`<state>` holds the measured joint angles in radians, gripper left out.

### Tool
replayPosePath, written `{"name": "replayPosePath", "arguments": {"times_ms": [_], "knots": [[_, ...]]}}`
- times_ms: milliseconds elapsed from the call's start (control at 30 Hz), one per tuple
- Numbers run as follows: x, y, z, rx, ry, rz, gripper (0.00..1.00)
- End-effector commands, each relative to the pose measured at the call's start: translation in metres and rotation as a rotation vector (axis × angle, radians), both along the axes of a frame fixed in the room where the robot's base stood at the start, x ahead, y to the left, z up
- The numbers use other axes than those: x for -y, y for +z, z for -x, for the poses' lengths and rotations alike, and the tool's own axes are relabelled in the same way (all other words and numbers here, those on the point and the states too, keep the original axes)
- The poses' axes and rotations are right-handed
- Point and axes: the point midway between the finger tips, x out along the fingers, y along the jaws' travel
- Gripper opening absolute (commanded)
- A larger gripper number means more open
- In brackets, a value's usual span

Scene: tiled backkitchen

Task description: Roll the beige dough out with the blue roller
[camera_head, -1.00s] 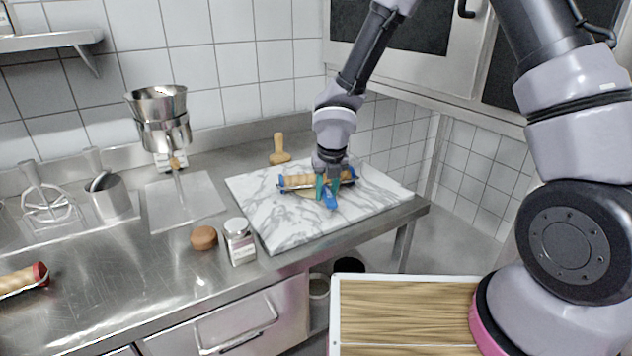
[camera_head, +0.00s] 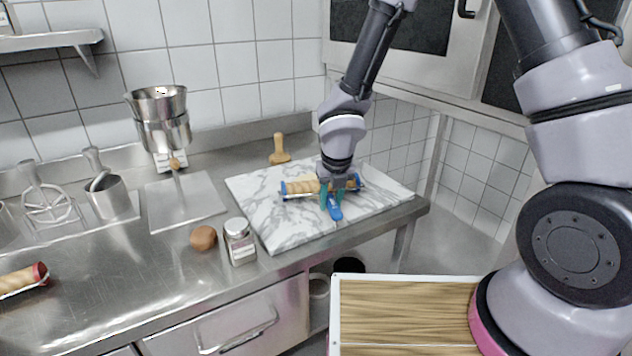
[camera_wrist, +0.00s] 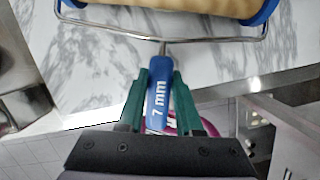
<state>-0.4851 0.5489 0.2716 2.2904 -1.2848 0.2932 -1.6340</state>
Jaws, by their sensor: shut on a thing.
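The blue roller (camera_head: 300,187) has a ribbed wooden cylinder, blue end caps, a wire frame and a blue handle marked "7 mm" (camera_wrist: 158,95). It lies across the white marble board (camera_head: 285,232). My gripper (camera_head: 331,200) is shut on its handle, with green fingers on either side in the wrist view (camera_wrist: 160,92). The roller's cylinder shows at the top edge of the wrist view (camera_wrist: 165,6). I cannot make out the beige dough apart from the roller; it may be hidden under the cylinder or my gripper.
A wooden stamp-like tool (camera_head: 279,150) stands behind the board. A labelled jar (camera_head: 240,243) and a brown round thing (camera_head: 203,238) are at its left. A red-ended roller (camera_head: 25,280) lies far left. A metal funnel (camera_head: 160,115) stands at the back.

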Motion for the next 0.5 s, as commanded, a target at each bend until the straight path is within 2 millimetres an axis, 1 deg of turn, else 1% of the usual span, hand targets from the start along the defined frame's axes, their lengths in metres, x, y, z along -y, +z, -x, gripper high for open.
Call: {"name": "replayPosePath", "arguments": {"times_ms": [333,500], "knots": [[0.001,-0.001,0.002,-0.003,-0.001,0.001,0.00],[0.001,0.010,0.001,0.000,-0.003,-0.003,0.00]]}}
